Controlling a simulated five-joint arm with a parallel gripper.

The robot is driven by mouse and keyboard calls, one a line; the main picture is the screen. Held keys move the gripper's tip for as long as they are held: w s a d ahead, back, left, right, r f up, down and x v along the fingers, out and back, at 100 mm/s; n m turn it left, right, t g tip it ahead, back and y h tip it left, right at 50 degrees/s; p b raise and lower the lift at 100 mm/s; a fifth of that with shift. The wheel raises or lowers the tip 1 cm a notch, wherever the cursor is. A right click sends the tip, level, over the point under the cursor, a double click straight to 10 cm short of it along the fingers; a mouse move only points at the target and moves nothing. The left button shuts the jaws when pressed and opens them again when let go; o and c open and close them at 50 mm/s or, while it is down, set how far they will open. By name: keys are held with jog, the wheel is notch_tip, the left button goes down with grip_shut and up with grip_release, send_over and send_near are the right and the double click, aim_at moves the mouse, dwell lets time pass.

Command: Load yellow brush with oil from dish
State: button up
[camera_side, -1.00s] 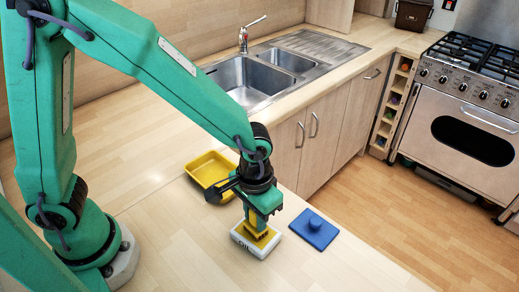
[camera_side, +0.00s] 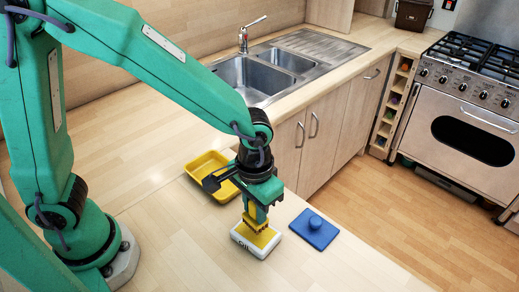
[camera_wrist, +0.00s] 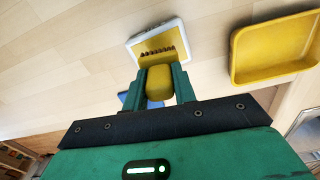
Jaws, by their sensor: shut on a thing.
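My gripper (camera_side: 256,207) is shut on the yellow brush (camera_side: 250,222), which hangs bristles down over the white dish (camera_side: 264,254). The dish is shallow and rectangular, with dark lettering on its front and a yellow surface inside. In the wrist view, the brush's yellow body (camera_wrist: 159,83) sits between the green fingers. A row of brown bristles (camera_wrist: 157,52) shows in front of the dish (camera_wrist: 134,43). I cannot tell whether the bristle tips touch the oil.
A yellow tray (camera_side: 194,165) lies behind and left of the dish. A blue flat block with a round knob (camera_side: 315,232) lies to its right, near the counter edge. The counter left of the dish is clear. A sink (camera_side: 250,80) is farther back.

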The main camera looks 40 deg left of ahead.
jog(key=shift+r, duration=2.05)
jog(key=shift+w, duration=0.1)
jog(key=shift+w+a+r, duration=0.2)
jog(key=shift+w+a, duration=0.25)
jog(key=w+a+r, duration=0.3)
jog(key=w+a, duration=0.2)
jog(key=a, duration=0.4)
jog(key=w+a+r, duration=0.2)
jog(key=w+a, duration=0.2)
jog(key=a, duration=0.5)
jog(key=shift+w+a+r+n, duration=0.35)
jog(key=shift+w+r+n, duration=0.05)
